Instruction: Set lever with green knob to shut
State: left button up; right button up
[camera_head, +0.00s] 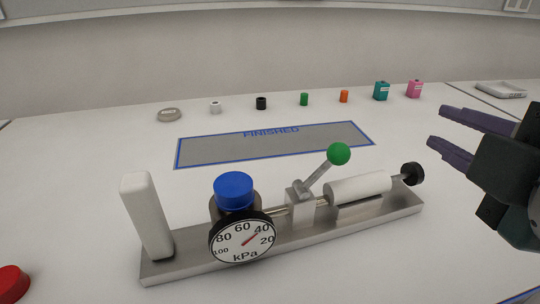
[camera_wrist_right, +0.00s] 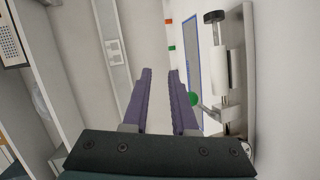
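The lever with the green knob (camera_head: 339,154) stands on a valve block (camera_head: 300,206) in the middle of a metal base plate (camera_head: 290,238). The lever is tilted up and to the right in the head view. The green knob also shows in the right wrist view (camera_wrist_right: 194,98), to the right of the fingers. My right gripper (camera_head: 448,130) is at the right of the head view, open and empty, right of the knob and apart from it. It also shows in the right wrist view (camera_wrist_right: 160,72), with a gap between its purple fingers. My left gripper is not in view.
On the plate are a white upright block (camera_head: 147,215), a blue cap (camera_head: 233,190), a kPa gauge (camera_head: 243,239) and a white cylinder (camera_head: 358,188) with a black knob (camera_head: 412,173). Behind lie a FINISHED mat (camera_head: 270,148) and several small coloured items. A red object (camera_head: 12,281) is front left.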

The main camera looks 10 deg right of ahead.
aim_at(319, 168)
jog(key=a+f+n+t+y+b, duration=0.2)
jog(key=f+n+b, duration=0.2)
jog(key=b, duration=0.2)
jog(key=w+a+f+n+t+y+b, duration=0.1)
jog(key=a+f+n+t+y+b, duration=0.1)
jog(key=a+f+n+b, duration=0.1)
jog(key=w+a+f+n+t+y+b, duration=0.1)
jog(key=f+n+b, duration=0.4)
jog(key=b, duration=0.5)
jog(key=shift+w+a+n+t+y, duration=0.1)
jog(key=shift+a+n+t+y, duration=0.35)
jog(key=shift+a+n, duration=0.8)
jog(key=shift+n, duration=0.15)
jog(key=shift+w+a+r, duration=0.1)
jog(key=shift+w+r, duration=0.1)
jog(key=shift+r, duration=0.05)
jog(key=p+x, duration=0.2)
jog(key=x, duration=0.6)
jog(key=shift+r, duration=0.1)
jog(key=shift+w+r, duration=0.15)
jog(key=shift+w, duration=0.55)
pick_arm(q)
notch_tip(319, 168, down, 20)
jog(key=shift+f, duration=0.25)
pick_arm(e)
jog(key=shift+c, duration=0.2)
